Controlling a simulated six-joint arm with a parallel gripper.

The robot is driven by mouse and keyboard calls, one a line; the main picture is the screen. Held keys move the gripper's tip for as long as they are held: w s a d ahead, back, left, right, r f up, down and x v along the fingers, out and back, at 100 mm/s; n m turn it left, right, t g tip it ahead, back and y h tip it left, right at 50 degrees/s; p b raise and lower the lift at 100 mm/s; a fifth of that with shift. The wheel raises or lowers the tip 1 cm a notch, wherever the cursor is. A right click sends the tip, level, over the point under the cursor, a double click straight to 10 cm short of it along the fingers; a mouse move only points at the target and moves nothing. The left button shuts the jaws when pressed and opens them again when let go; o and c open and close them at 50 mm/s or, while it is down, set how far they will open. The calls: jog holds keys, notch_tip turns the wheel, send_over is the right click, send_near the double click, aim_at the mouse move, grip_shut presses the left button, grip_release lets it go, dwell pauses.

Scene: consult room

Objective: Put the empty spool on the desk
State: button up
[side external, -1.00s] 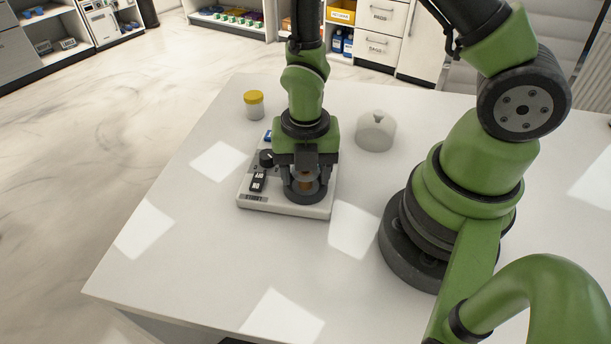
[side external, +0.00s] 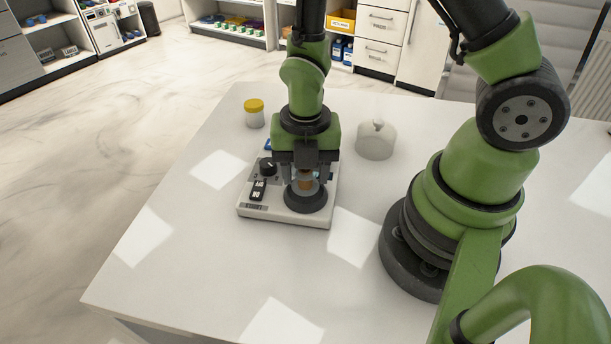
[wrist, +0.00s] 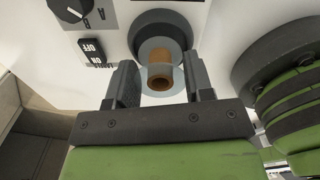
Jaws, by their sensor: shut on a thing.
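The spool (side external: 306,187) has a brown core and pale, clear-looking end discs. My gripper (side external: 307,178) is shut on it, pointing down over the white machine (side external: 258,209). The spool is right above the machine's black ring (side external: 304,201); I cannot tell whether it is clear of it. The white desk (side external: 190,262) is bare in front of and left of the machine.
The machine has a dark knob (side external: 267,167) and an on/off switch (side external: 258,189). A yellow-lidded jar (side external: 254,114) stands behind it to the left. A whitish domed container (side external: 376,139) stands behind it to the right. My arm's base takes up the right side.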

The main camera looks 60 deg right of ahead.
notch_tip(320, 180, up, 7)
jog(key=shift+f, duration=0.15)
jog(key=shift+w+d+r, duration=0.15)
jog(key=shift+r, duration=0.2)
jog(key=w+d+f+m, duration=0.25)
jog(key=w+d, duration=0.55)
jog(key=d, duration=0.5)
jog(key=d+f+m, duration=0.2)
jog(key=d+f, duration=0.1)
jog(key=d, duration=1.1)
jog(key=shift+s+a+f, duration=0.1)
jog(key=shift+f, duration=1.5)
jog(key=shift+s+f, duration=0.1)
jog(key=shift+f, duration=1.45)
jog(key=shift+f, duration=0.6)
jog(key=o, duration=1)
jog(key=shift+c, duration=0.2)
